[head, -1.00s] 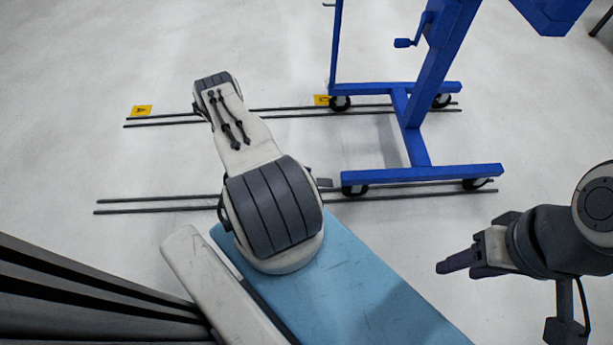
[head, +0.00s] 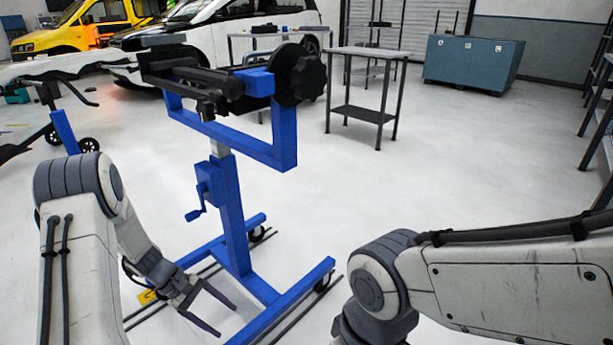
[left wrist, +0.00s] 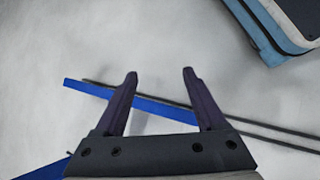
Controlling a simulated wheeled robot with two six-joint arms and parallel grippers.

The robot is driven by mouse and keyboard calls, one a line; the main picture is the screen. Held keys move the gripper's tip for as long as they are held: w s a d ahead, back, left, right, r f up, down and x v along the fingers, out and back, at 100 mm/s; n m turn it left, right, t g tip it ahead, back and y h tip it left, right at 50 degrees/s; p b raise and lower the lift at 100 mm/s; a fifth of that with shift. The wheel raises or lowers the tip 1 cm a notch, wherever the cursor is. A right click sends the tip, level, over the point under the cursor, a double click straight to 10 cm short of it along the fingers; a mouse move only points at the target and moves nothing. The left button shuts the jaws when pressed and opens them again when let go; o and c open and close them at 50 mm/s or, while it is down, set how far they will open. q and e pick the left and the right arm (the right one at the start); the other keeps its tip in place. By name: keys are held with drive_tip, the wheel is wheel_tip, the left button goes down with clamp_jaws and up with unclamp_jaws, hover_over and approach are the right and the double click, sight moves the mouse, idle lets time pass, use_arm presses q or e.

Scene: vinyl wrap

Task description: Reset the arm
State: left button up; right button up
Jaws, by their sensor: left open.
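My left arm comes in from the left in the head view, bent downward. Its gripper (head: 226,321) hangs low over the floor, in front of and left of the blue stand's (head: 232,215) base. The fingers are dark, spread apart, with nothing between them. In the left wrist view the same gripper (left wrist: 159,73) shows both fingers apart, with pale floor and a blue bar (left wrist: 150,105) beyond them. My right arm (head: 500,275) reaches in from the right edge. Its gripper is out of the picture.
The blue wheeled stand carries a black clamp head (head: 215,85) at centre left. Dark floor rails (head: 300,312) run by its base. A small table (head: 368,52), a teal cabinet (head: 472,62), a shelf rack (head: 600,120) and a white car (head: 225,35) stand farther back. The floor at centre right is clear.

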use_arm(q)
drive_tip(key=s+d+r+m+g+y+p, duration=0.1)
drive_tip(key=s+d+r+m+y, duration=0.1)
drive_tip(key=s+d+r+m, duration=0.4)
drive_tip(key=s+d+r+m+g+y+p, duration=0.15)
drive_tip(key=d+r+m, duration=0.25)
drive_tip(key=d+r, duration=0.45)
drive_tip(key=s+d+r+m+t+y, duration=0.2)
drive_tip(key=s+r+m, duration=0.3)
drive_tip(key=s, duration=0.2)
drive_tip(key=s+d+r+m+t+y, duration=0.1)
drive_tip(key=s+d+r+m+y, duration=0.1)
drive_tip(key=s+r+m, duration=0.4)
wheel_tip(320, 180, up, 36)
drive_tip(key=s+n+p, duration=0.1)
drive_tip(key=p, duration=3.7)
drive_tip(key=shift+a, duration=0.2)
